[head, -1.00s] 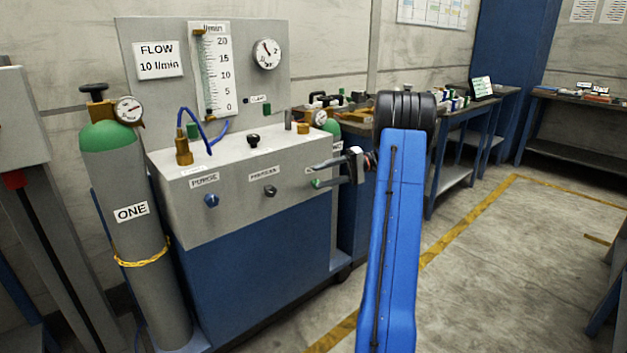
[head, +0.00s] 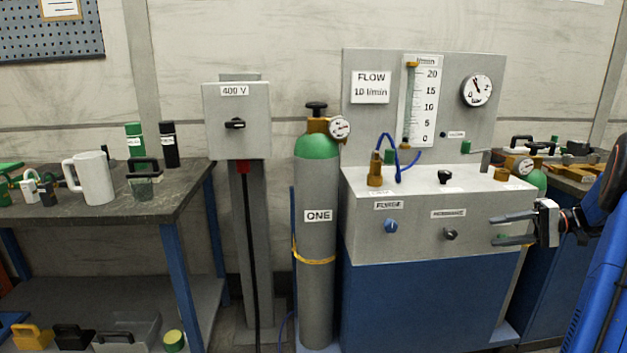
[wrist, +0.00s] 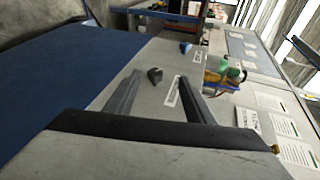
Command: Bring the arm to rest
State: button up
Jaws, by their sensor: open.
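My gripper (head: 496,229) is open and empty, at the right end of the flow cabinet (head: 430,310). Its two dark fingers point left across the grey front panel, to the right of a small dark knob (head: 450,235). In the wrist view the spread fingers (wrist: 158,83) frame that knob, which lies beyond the tips; nothing is held. Whether the fingers touch the panel cannot be told. My blue arm comes in from the right edge of the head view.
A gas cylinder labelled ONE (head: 317,270) stands left of the cabinet. A 400 V box (head: 237,140) and a workbench (head: 120,205) with a white mug (head: 90,178) are further left. Another bench (head: 580,172) with tools is behind my arm.

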jog(key=s+a+r+g+h, duration=0.1)
jog(key=s+a+h, duration=0.1)
jog(key=s+a, duration=0.45)
jog(key=s+a+n+g+h, duration=0.1)
jog(key=s+a+h, duration=0.2)
jog(key=a, duration=0.7)
jog(key=s+a+r+g+h, duration=0.15)
jog(key=s+a, duration=0.25)
jog(key=a, duration=0.4)
jog(key=s+a+f+n+t+h, duration=0.1)
jog(key=s+a+f+t+h, duration=0.1)
jog(key=s, duration=0.8)
jog(key=s+a+f+n+t+h, duration=0.1)
jog(key=s+a+f+t+h, duration=0.1)
jog(key=s, duration=0.8)
jog(key=shift+a+f+h, duration=0.85)
jog(key=shift+f+h, duration=0.35)
jog(key=shift+h, duration=0.55)
